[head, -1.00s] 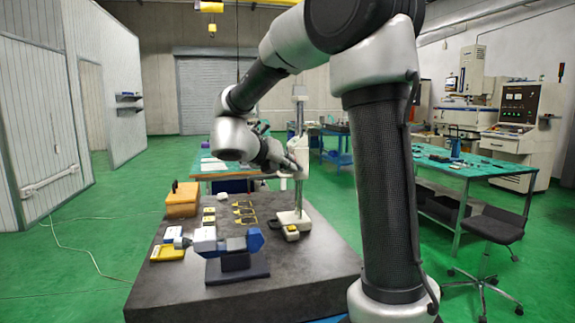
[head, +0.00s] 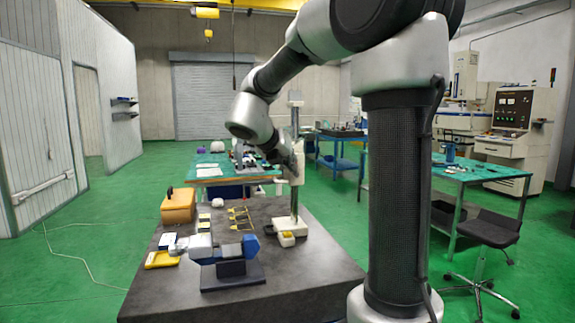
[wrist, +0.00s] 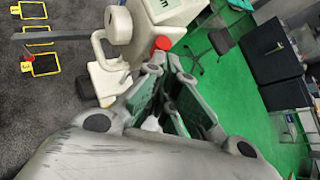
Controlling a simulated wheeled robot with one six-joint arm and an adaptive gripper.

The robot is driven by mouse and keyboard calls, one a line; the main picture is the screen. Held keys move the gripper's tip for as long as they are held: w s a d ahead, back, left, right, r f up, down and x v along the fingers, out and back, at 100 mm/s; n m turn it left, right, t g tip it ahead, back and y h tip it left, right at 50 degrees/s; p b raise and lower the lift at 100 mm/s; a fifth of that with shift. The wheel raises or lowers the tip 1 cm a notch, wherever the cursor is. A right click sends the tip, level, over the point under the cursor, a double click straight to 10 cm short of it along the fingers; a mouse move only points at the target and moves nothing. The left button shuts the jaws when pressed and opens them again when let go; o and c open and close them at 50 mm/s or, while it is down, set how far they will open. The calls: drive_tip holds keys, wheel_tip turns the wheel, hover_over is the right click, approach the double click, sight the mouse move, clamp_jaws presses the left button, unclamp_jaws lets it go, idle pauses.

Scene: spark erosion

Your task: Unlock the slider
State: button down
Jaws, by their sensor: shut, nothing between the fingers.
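A height gauge stands on the dark stone table, with a white base (head: 288,227) and an upright column (head: 294,205). Its pale slider (head: 299,163) sits part way up the column, partly hidden by my gripper (head: 290,160). In the wrist view the white gauge body (wrist: 168,12) shows at the top, with a red knob (wrist: 162,43) beside it. My gripper (wrist: 166,65) is shut and empty, its fingertips close below the knob in that picture. I cannot tell whether they touch it.
The stone table (head: 315,275) also holds a blue and grey vise-like device (head: 225,250), an orange box (head: 178,205), a yellow tray (head: 161,259) and yellow-framed pieces (head: 240,215). A green-topped workbench (head: 475,172) and a chair (head: 487,235) stand at right.

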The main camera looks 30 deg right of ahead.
drive_tip(key=shift+s+d+r, duration=0.1)
drive_tip(key=shift+d+r, duration=0.05)
drive_tip(key=shift+d, duration=0.2)
idle(0.6)
